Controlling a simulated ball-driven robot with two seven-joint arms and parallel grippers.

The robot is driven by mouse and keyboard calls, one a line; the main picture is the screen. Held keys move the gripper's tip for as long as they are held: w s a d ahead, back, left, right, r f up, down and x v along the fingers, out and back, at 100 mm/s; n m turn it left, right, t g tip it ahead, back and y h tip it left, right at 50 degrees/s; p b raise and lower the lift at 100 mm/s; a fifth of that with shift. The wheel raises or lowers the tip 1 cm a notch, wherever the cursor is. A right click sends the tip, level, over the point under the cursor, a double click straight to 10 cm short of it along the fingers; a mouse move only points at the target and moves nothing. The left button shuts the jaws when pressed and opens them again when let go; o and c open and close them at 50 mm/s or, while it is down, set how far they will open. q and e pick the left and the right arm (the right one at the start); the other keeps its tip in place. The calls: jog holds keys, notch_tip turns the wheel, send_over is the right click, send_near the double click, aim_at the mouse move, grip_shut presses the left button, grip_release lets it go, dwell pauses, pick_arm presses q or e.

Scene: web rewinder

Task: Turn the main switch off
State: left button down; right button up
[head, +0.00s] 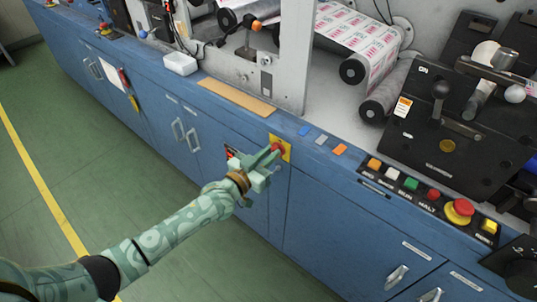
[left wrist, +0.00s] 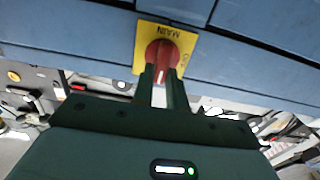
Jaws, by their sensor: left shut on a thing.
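The main switch is a red rotary knob (head: 277,148) on a yellow plate (head: 285,143) on the blue cabinet front. The left wrist view shows the red knob (left wrist: 163,57) on its yellow plate (left wrist: 147,35), which is marked MAIN. A white line shows on the knob; part of the plate's lettering is hidden. My left gripper (head: 268,158) reaches the knob from the front. In the left wrist view, its two fingers (left wrist: 163,78) are shut on the lower part of the knob. My right gripper is not in view.
A button row with an emergency stop (head: 459,211) lies along the counter edge to the right. A black lever panel (head: 440,110) stands behind it. Cabinet handles (head: 192,139) stick out of the blue front. The green floor in front is clear.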

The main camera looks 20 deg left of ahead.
pick_arm(q)
jog(key=shift+w+a+f+n+b, duration=0.15)
jog(key=shift+a+f+n, duration=0.1)
jog(key=shift+n, duration=2.75)
jog(key=shift+s+a+f+n+b, duration=0.1)
jog(key=shift+a+f+n, duration=0.1)
jog(key=shift+n, duration=2.8)
jog(key=shift+w+a+f+n+b, duration=0.15)
jog(key=shift+f+n, duration=0.1)
jog(key=shift+n, duration=2.75)
jog(key=c, duration=1.4)
grip_release()
jog(key=p+v, duration=0.4)
jog(key=v, duration=1.2)
jog(key=shift+s, duration=0.2)
